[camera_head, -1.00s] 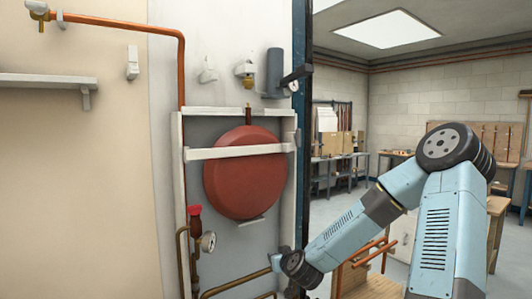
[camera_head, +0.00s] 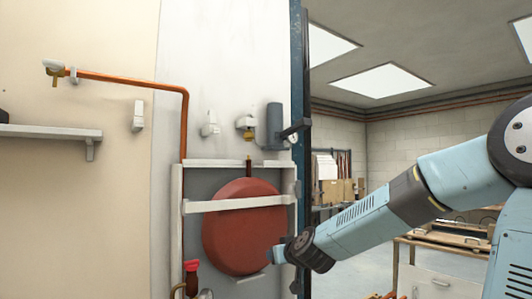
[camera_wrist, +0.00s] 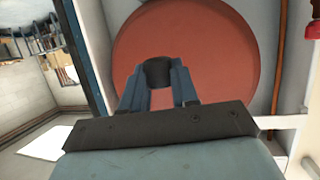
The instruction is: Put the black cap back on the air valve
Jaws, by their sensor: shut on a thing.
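My gripper (camera_wrist: 158,88) is shut on the black cap (camera_wrist: 158,72), which sits between the two blue fingertips in the wrist view. In the head view my gripper (camera_head: 277,254) is small, at the lower right edge of the round red vessel (camera_head: 238,232); the cap cannot be made out there. The red vessel (camera_wrist: 200,50) fills the background behind the cap in the wrist view. I cannot tell for certain which fitting is the air valve. A short dark brass stub (camera_head: 248,162) stands at the top of the vessel.
A white strap (camera_head: 235,205) crosses the vessel inside a white frame (camera_head: 178,225). A copper pipe (camera_head: 184,125) runs down the left. A grey cylinder (camera_head: 274,125) and a brass-ended fitting (camera_head: 246,123) are on the wall above. A red-topped valve (camera_head: 191,267) is low left.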

